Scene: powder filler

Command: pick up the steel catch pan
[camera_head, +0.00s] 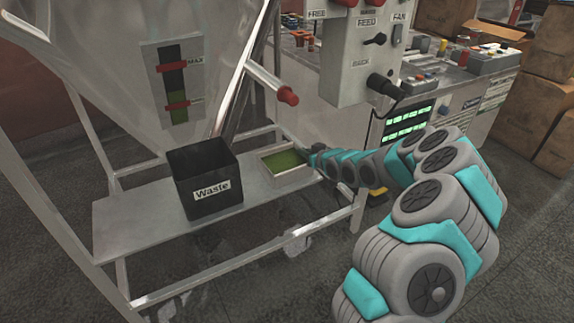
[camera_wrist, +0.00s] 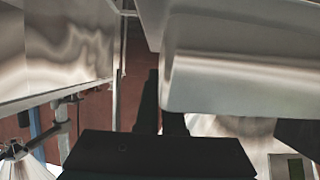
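The steel catch pan (camera_head: 293,179) is a shallow, light metal tray with green material inside. It sits at the right end of the frame's lower shelf, right of the waste bin. My gripper (camera_head: 315,150) is at the pan's right rim, with my arm reaching in from the right. In the wrist view my dark gripper fingers (camera_wrist: 160,105) point up the picture beside a large shiny metal surface at the upper right, which looks like the pan (camera_wrist: 235,85). One finger is partly hidden behind that metal. I cannot tell whether the fingers are closed on the rim.
A black bin marked Waste (camera_head: 205,205) stands left of the pan on the grey shelf (camera_head: 130,222). A red-tipped handle (camera_head: 287,96) and a control box (camera_head: 350,70) hang above. A bench (camera_head: 470,85) with small items stands behind at the right.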

